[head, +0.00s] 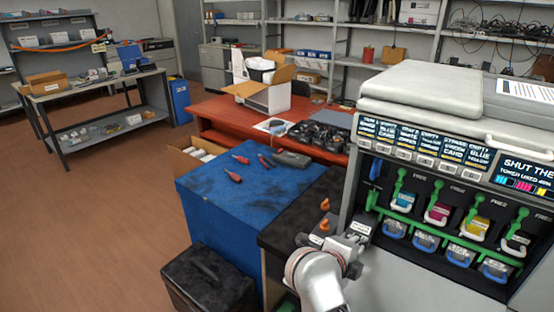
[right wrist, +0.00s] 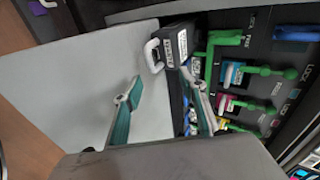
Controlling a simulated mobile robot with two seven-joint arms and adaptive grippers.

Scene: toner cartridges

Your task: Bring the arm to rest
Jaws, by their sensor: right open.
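My right arm (head: 318,280) comes in from the bottom of the head view, with its gripper (head: 350,248) in front of the printer's lower left corner. In the right wrist view the right gripper (right wrist: 163,102) is open, its two green-padded fingers wide apart with nothing between them. A black cartridge with a white handle and label (right wrist: 172,45) is just beyond the fingertips. A labelled dark part (head: 360,228) also shows beside the gripper in the head view; I cannot tell what it rests on. My left gripper is not in view.
The open printer (head: 440,95) fills the right side, with several coloured cartridges and green levers. A blue-topped cabinet (head: 215,200) holds screwdrivers. A black toolbox (head: 208,280) stands on the floor. A red desk (head: 215,108) stands behind. Floor at left is clear.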

